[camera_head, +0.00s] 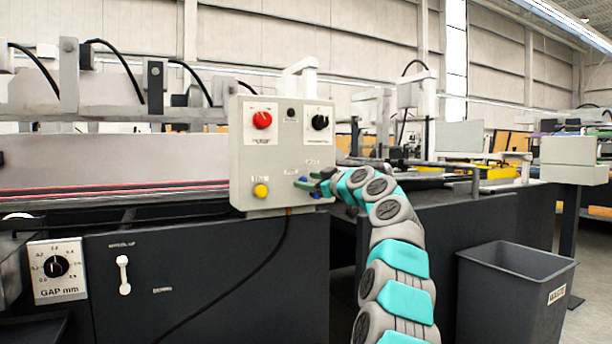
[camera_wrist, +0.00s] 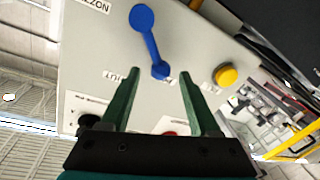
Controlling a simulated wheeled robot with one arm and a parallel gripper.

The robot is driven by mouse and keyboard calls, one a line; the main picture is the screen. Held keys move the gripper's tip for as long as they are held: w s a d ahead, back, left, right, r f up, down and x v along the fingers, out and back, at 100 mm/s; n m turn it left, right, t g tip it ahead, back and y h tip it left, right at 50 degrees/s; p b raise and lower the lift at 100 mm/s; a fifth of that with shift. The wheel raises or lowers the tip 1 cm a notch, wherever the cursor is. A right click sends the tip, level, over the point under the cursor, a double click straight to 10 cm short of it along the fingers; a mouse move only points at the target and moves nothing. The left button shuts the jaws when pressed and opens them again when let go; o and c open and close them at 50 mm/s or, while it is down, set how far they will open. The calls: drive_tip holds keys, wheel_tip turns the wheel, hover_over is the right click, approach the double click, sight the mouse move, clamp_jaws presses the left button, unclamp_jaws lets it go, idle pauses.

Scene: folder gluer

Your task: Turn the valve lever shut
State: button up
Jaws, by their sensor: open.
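The blue valve lever (camera_wrist: 150,42) is on the face of the light grey control box, with a larger round end and a smaller end. Lettering beginning "NOZZ" is near the larger end, and a partly hidden label ending "UT" is near the smaller end. My gripper (camera_wrist: 159,76) is open, its green fingers on either side of the smaller end. I cannot tell whether they touch it. In the head view, my gripper (camera_head: 308,187) is at the box's lower right and hides most of the lever.
The control box (camera_head: 264,150) also carries a red knob (camera_head: 262,120), a black knob (camera_head: 320,122) and a yellow button (camera_head: 260,190). A gap dial (camera_head: 56,266) and a small white handle (camera_head: 123,274) are lower left. A grey waste bin (camera_head: 510,300) stands at right.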

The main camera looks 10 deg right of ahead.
drive_tip(key=shift+x, duration=0.8)
drive_tip(key=shift+c, duration=0.2)
clamp_jaws()
idle(0.9)
